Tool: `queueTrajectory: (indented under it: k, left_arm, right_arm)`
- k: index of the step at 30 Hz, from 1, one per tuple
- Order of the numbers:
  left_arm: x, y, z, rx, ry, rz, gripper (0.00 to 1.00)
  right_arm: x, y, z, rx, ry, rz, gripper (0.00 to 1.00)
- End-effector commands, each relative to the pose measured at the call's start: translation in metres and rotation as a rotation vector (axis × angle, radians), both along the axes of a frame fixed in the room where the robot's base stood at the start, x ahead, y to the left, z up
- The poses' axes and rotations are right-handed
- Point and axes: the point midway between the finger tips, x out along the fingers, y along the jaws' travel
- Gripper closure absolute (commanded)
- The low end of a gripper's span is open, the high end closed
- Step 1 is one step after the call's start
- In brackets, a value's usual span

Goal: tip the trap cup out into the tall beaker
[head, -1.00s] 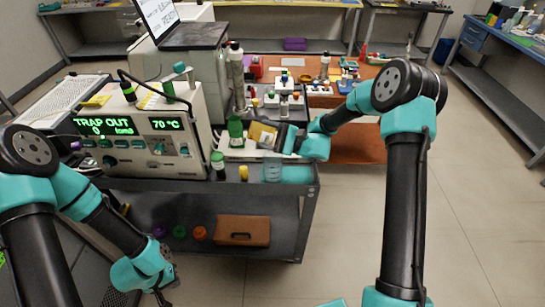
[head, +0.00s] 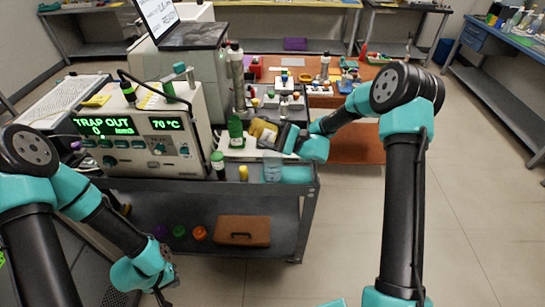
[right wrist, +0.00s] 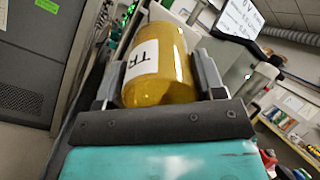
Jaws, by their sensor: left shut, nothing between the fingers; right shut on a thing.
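The trap cup (head: 258,128) is amber; its white label, reading "TR", shows in the right wrist view, where the cup (right wrist: 160,70) lies tilted between the fingers. My right gripper (head: 268,133) is shut on it and holds it above the cart top. A clear beaker (head: 272,168), seemingly the tall beaker, stands near the cart's front right edge, below and slightly right of the cup. The cup is apart from the beaker. What is inside the cup cannot be made out. My left gripper (head: 161,297) is shut and empty, low at the front left.
The classifier box (head: 150,140) with its green display stands left on the cart. A green bottle (head: 235,130), a dark green-capped vial (head: 218,165) and a small yellow vial (head: 243,173) stand near the beaker. The floor to the right is clear.

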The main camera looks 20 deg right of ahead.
Motion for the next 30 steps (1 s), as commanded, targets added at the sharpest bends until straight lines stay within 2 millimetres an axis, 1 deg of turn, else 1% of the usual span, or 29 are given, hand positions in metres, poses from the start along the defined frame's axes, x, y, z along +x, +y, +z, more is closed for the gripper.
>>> queueTrajectory:
  k: [30]
  left_arm:
    - [0.0,0.0,0.0,0.0,0.0,0.0,1.0]
  right_arm:
    - [-0.001,-0.0037,0.0006,0.108,-0.033,0.0,0.62]
